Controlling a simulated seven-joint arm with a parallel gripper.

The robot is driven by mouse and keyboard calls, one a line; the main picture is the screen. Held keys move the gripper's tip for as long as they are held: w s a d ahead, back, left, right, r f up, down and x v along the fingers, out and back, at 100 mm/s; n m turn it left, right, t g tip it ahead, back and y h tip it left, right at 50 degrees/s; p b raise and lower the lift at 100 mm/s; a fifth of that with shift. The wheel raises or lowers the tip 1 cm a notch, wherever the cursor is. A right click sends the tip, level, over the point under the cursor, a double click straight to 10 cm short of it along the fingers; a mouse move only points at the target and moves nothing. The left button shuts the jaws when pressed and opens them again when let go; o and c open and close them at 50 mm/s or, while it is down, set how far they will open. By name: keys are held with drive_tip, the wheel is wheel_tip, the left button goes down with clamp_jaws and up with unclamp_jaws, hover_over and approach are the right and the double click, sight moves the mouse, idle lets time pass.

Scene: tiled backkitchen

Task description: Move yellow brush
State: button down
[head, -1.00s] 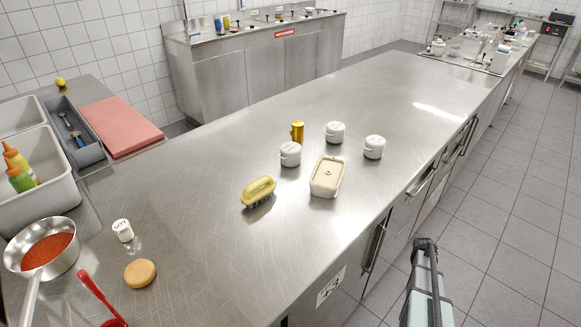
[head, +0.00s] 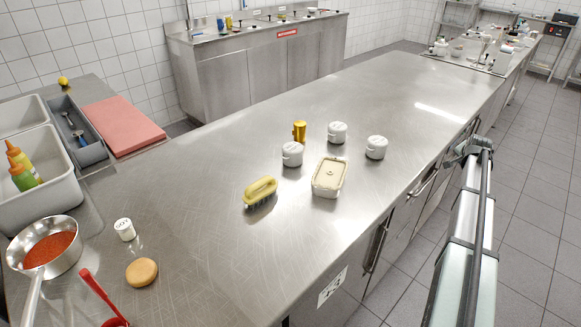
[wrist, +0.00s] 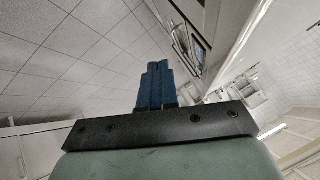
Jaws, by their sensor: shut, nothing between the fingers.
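The yellow brush (head: 260,190) lies on the steel counter (head: 330,95), bristles down, left of a lidded cream butter dish (head: 330,177). In the head view my arm rises at the right, beyond the counter's right edge and well away from the brush; its fingers cannot be made out there. In the wrist view the blue fingers of my gripper (wrist: 156,70) are together, with nothing between them. The brush does not show in the wrist view.
Behind the brush stand a gold tin (head: 299,131) and several white lidded pots (head: 337,132). To the left are a soy pot (head: 124,229), a round bun-like disc (head: 141,272), a saucepan (head: 45,246) and a red-handled tool (head: 101,297). The counter's far middle is clear.

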drive_tip(key=w+a+r+m+t, duration=0.2)
drive_tip(key=w+r, duration=0.1)
drive_tip(key=r, duration=1.4)
drive_tip(key=w+a+r+y, duration=0.1)
drive_tip(key=a+r+y, duration=0.1)
drive_tip(key=a+r, duration=0.3)
drive_tip(key=a+f+n+g+y, duration=0.1)
drive_tip(key=a+f, duration=0.1)
drive_tip(key=a, duration=1.1)
drive_tip(key=a+f+g+y, duration=0.1)
drive_tip(key=a+f, duration=0.1)
drive_tip(key=a, duration=1.1)
drive_tip(key=n+g, duration=0.3)
drive_tip(key=g, duration=0.2)
hover_over(267, 176)
drive_tip(key=w+d, duration=0.3)
drive_tip(key=w, duration=0.3)
drive_tip(key=s+x, duration=0.1)
drive_tip(key=x, duration=0.3)
drive_tip(key=s+a+f+n+g+h, duration=0.1)
drive_tip(key=s+a+f+n, duration=0.1)
drive_tip(key=s+a, duration=1.15)
drive_tip(key=w+d, duration=0.2)
drive_tip(key=d, duration=0.1)
drive_tip(key=w+d, duration=0.2)
drive_tip(key=d, duration=0.1)
drive_tip(key=w+d, duration=0.3)
drive_tip(key=d, duration=0.1)
drive_tip(key=shift+f, duration=0.7)
